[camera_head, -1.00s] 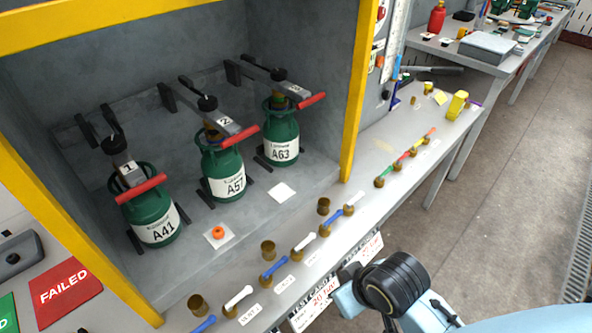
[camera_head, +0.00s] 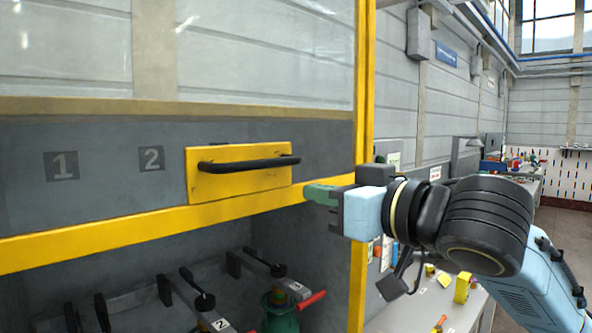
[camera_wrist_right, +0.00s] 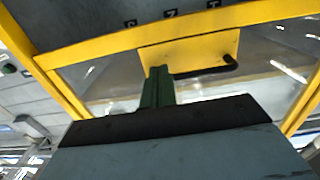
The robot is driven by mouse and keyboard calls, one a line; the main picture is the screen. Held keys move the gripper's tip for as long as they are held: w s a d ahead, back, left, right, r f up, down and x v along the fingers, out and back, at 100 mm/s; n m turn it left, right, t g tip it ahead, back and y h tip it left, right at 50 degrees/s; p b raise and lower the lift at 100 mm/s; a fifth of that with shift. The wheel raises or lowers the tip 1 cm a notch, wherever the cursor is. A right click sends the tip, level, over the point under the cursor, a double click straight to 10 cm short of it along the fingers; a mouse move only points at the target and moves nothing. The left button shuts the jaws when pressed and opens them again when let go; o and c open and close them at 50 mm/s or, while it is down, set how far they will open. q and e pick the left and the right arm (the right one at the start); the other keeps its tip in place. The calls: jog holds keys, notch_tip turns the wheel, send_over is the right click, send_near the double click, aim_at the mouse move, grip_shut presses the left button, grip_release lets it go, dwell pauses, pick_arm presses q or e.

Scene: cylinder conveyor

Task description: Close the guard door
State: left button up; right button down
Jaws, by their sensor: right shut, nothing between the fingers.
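The guard door is a clear panel in a yellow frame, and its lower rail (camera_head: 120,236) crosses the head view. It is raised, with the cabinet's inside showing below it. A yellow plate (camera_head: 243,184) on the door carries a black bar handle (camera_head: 250,164). My right gripper (camera_head: 318,194) is shut and empty, just right of the handle's right end and apart from it in the head view. In the right wrist view its green fingers (camera_wrist_right: 157,88) overlap the yellow plate (camera_wrist_right: 195,52), with the handle (camera_wrist_right: 225,66) to their right. My left gripper is not in view.
Green cylinders (camera_head: 280,318) with red-handled clamps stand inside the cabinet below the door. A yellow upright post (camera_head: 365,100) stands close behind my right gripper. Benches with small items (camera_head: 462,288) lie to the right.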

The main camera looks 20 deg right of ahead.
jog(key=t, duration=0.1)
send_near(267, 121)
jog(key=shift+y, duration=0.4)
jog(key=p+x, duration=0.4)
jog(key=p, duration=0.5)
jog(key=shift+w+f+p, duration=0.2)
jog(key=shift+w+p, duration=0.05)
jog(key=shift+p, duration=0.15)
jog(key=f, duration=0.1)
jog(key=s+f, duration=0.1)
jog(key=f, duration=0.1)
jog(key=shift+d+f+t, duration=0.2)
jog(key=shift+t, duration=0.1)
